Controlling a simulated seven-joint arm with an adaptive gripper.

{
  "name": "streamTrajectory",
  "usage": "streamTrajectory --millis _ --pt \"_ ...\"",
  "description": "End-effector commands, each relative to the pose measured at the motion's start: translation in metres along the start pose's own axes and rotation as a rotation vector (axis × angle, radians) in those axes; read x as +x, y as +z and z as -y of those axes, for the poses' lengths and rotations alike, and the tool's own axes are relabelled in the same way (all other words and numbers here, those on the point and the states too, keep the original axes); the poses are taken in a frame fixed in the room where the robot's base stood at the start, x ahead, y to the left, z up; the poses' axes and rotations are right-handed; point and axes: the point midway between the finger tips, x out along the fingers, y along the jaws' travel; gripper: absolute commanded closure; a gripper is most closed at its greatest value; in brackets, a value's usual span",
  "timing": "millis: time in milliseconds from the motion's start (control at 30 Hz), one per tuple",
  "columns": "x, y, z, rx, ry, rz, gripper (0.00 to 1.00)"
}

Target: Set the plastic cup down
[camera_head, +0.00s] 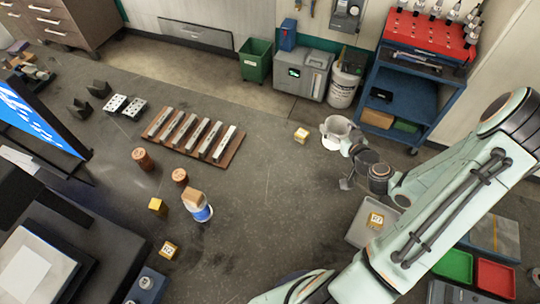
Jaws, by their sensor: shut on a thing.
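The plastic cup looks to be the white cup (336,127) right of centre, its open rim facing up. My gripper (346,166) reaches in from the right, with dark jaws at the cup's lower right side. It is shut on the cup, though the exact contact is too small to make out. I cannot tell whether the cup's base touches the grey surface (270,215) or is just above it. A second white-and-blue container (202,213) stands left of centre with a tan block on top.
A grey tray (361,232) holding another block is below my gripper. A brown rack of metal bars (193,135) lies to the left. A blue cart (405,115) stands at back right. The middle surface is clear.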

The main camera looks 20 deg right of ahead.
Motion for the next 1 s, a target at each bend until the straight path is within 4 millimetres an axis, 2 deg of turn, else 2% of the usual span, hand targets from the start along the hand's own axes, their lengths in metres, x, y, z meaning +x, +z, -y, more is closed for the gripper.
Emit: streamTrajectory --millis 100,300,433,500,600,1000 --pt "0.016 -0.003 0.042 -0.061 -0.149 -0.001 0.62" --pt "0.036 -0.005 0.126 -0.164 -0.399 -0.001 0.62" --pt "0.040 -0.005 0.165 -0.200 -0.488 0.000 0.62" --pt "0.041 -0.003 0.177 -0.210 -0.513 0.001 0.62" --pt "0.046 0.009 0.183 -0.213 -0.527 0.002 0.62" --pt "0.067 0.059 0.183 -0.213 -0.526 0.001 0.62"
